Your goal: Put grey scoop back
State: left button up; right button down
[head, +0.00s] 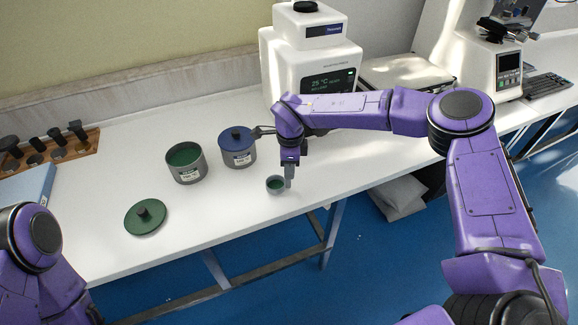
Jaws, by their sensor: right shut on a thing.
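My right gripper (290,168) points down over the white bench near its front edge. It is shut on what looks like the grey scoop (275,185), a small round grey cup with a dark green inside. The scoop is at or just above the bench top; I cannot tell if it touches. My gripper hides part of its handle side. An open grey jar (186,174) with green contents stands to the left of the scoop. Its round green lid (145,216) lies on the bench at the front left. My left gripper is out of view.
A grey jar with a blue lid (237,147) stands close left of my right gripper. A wooden rack (72,152) with dark-handled tools is at the far left, beside a light blue box (28,184). A white instrument (312,62) stands behind my right arm.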

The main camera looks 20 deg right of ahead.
jog(key=shift+f, duration=0.1)
jog(key=c, duration=1)
grip_release()
jog(key=shift+o, duration=0.2)
notch_tip(320, 180, up, 12)
jog(key=shift+r+b, duration=0.15)
jog(key=shift+b, duration=0.6)
